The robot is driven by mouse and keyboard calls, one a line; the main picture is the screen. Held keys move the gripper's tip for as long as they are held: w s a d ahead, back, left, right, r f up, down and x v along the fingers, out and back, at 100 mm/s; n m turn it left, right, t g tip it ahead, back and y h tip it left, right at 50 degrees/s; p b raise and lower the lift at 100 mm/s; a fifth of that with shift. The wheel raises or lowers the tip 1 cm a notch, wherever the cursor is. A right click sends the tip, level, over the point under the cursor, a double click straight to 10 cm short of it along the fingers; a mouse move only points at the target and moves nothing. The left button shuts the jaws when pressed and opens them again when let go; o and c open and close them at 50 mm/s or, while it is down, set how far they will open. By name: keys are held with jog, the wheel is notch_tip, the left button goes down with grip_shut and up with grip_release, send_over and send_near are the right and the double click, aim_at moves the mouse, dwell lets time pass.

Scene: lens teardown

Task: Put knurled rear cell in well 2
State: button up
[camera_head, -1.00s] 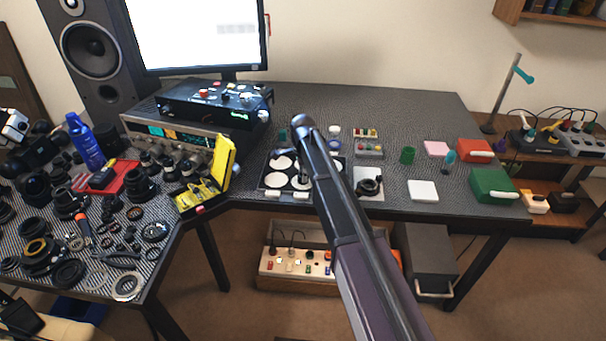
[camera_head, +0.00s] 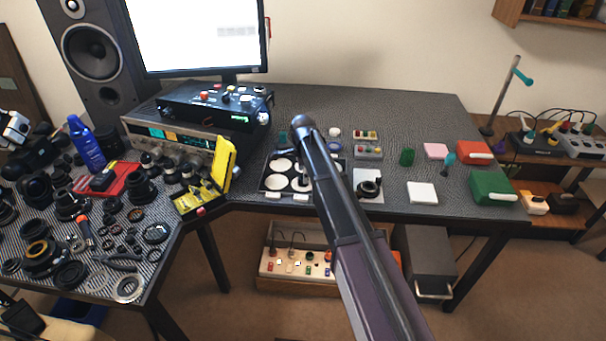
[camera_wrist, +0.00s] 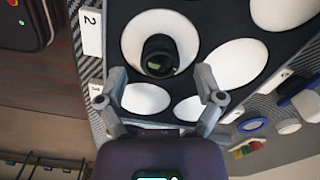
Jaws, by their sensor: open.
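The knurled rear cell (camera_wrist: 159,56), a small black cylinder with a dark greenish glass centre, sits inside a round white well (camera_wrist: 133,43) of the black tray. The label "2" (camera_wrist: 92,22) is beside that well in the wrist view. My gripper (camera_wrist: 162,88) is open, its two fingers spread apart on the near side of the cell and not closed on it. In the head view the tray (camera_head: 264,186) lies at the desk's front edge, and my arm hides part of it. The cell cannot be made out clearly there.
Other white wells (camera_wrist: 232,62) around the cell's well look empty. A yellow case (camera_head: 222,165) stands left of the tray. A white pad with a black ring part (camera_head: 369,188) lies right of it. Green and red boxes (camera_head: 492,187) stand farther right.

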notch_tip(320, 180, up, 11)
jog(key=p, duration=1)
jog(key=shift+p, duration=0.35)
jog(key=shift+r, duration=0.1)
dwell(0.4)
jog(key=s+d+n, duration=1.4)
jog(key=s+d, duration=0.9)
jog(key=s, duration=0.3)
jog(key=shift+n, duration=0.3)
jog(key=shift+r, duration=0.1)
jog(key=shift+r+p, duration=0.2)
jog(key=shift+p, duration=0.1)
